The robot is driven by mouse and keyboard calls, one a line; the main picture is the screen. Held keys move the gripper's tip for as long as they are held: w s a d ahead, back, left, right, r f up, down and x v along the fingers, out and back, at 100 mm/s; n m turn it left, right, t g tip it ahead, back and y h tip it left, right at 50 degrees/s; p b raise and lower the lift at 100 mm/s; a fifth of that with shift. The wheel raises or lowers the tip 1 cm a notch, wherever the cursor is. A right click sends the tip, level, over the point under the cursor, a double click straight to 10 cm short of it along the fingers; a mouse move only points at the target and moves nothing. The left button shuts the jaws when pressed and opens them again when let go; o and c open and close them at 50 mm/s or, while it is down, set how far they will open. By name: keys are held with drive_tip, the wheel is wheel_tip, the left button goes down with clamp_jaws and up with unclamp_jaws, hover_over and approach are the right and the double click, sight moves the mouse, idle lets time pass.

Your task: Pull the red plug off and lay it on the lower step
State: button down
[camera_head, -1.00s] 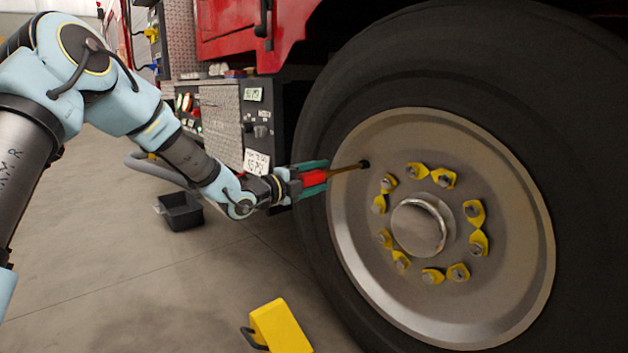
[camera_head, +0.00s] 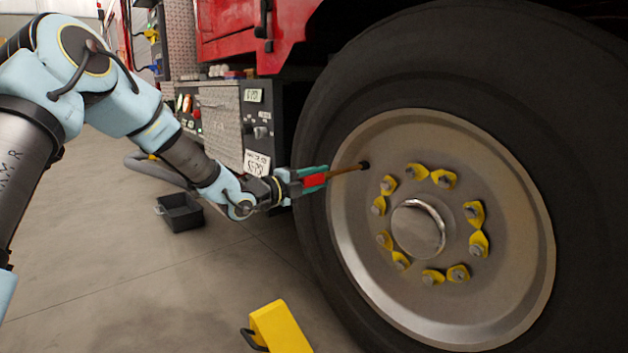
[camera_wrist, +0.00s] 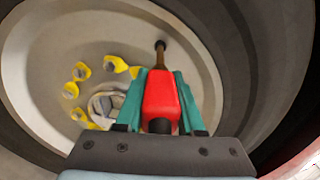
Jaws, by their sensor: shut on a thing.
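My gripper (camera_head: 318,178) is at the left edge of the big wheel's rim. Its teal fingers are shut on a red block-like piece, which I take for the red plug (camera_head: 315,180). In the wrist view the red plug (camera_wrist: 160,97) sits between the two fingers (camera_wrist: 160,98). A thin brown stem runs from it toward the wheel and ends in a dark tip (camera_head: 365,165). I cannot tell whether the tip touches the wheel disc. I cannot clearly pick out the lower step.
The wheel (camera_head: 350,230) with yellow nut markers fills the right side. A grey box with labels (camera_head: 220,115) stands behind my gripper under the red bodywork (camera_head: 235,40). A black bin (camera_head: 180,212) and a yellow block (camera_head: 278,328) are on the otherwise open floor.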

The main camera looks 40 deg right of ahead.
drive_tip(key=shift+a+r, duration=0.1)
idle(0.7)
drive_tip(key=shift+w+a+b, duration=0.2)
drive_tip(key=shift+a+b, duration=0.15)
drive_tip(key=shift+a, duration=2.55)
